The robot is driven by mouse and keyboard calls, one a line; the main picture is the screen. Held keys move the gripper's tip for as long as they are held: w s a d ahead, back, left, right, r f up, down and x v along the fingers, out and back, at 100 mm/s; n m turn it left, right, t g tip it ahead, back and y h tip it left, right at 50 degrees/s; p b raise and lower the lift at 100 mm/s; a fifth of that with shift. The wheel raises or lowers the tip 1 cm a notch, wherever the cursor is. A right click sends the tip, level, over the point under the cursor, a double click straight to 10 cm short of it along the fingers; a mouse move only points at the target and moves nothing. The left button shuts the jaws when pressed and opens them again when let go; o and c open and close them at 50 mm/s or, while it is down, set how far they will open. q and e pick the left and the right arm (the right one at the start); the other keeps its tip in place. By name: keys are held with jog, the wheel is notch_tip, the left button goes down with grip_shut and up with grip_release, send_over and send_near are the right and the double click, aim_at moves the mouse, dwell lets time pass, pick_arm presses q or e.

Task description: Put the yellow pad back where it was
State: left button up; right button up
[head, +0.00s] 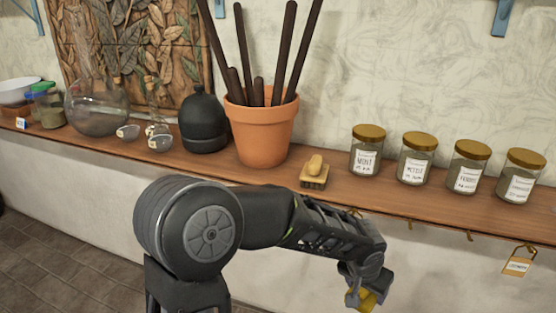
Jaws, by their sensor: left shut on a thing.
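The yellow pad (369,299) is between the fingers of my left gripper (363,292), which is shut on it near the bottom edge of the head view. Only part of the pad shows; the fingers and the frame edge hide the rest. The gripper is low, in front of the white wall and below the front edge of the wooden shelf (330,207). My right gripper is not in view.
On the shelf stand a wooden brush (314,172), a terracotta pot (262,133) with dark sticks, a black bottle (203,122), glassware (97,108) and several labelled jars (367,155). Small hooks (470,236) line the shelf's front; a labelled tag (517,266) hangs at right.

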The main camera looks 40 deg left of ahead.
pick_arm(q)
jog(key=shift+s+a, duration=0.2)
jog(key=shift+a, duration=0.25)
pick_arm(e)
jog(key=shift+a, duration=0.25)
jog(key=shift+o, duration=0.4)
